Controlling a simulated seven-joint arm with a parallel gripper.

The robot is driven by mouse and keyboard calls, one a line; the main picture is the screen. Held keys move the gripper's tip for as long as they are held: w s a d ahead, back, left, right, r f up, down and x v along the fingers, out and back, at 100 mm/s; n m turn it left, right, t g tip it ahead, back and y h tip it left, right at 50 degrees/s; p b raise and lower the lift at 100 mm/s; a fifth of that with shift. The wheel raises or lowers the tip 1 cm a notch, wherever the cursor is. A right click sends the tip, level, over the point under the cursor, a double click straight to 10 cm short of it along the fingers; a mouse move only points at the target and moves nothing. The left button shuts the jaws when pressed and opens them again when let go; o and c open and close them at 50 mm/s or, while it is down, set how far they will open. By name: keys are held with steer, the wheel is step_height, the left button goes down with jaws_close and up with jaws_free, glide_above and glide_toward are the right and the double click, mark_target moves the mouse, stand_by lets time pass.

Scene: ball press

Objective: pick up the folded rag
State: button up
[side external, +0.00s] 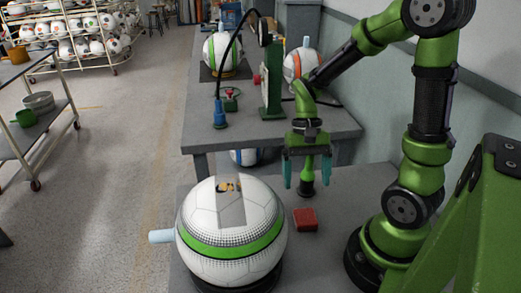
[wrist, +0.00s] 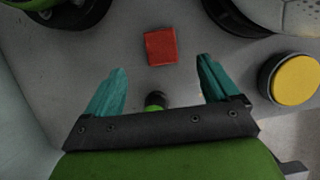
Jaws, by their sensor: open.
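The folded rag (side external: 305,219) is a small red rectangle lying flat on the grey table, between the large ball and the base of my arm. It also shows in the wrist view (wrist: 161,46), beyond the fingertips and roughly centred between them. In the wrist view both fingers of my gripper (wrist: 158,73) are in full sight.
A large white ball with a green band (side external: 232,235) sits on a dark ring left of the rag. A yellow-topped round button (wrist: 295,80) stands at the right in the wrist view. A green press (side external: 271,80) and more balls stand on the table behind.

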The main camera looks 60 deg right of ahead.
mark_target(304, 211)
step_height(304, 211, down, 4)
steer(key=shift+s+a+f, duration=0.1)
steer(key=shift+f, duration=0.15)
steer(key=x, duration=0.5)
steer(key=shift+w+d+f, duration=0.2)
steer(key=shift+w+d, duration=0.05)
steer(key=shift+d, duration=0.05)
steer(key=c, duration=1.1)
step_height(304, 211, up, 10)
steer(key=shift+r, duration=0.1)
steer(key=shift+c, duration=0.2)
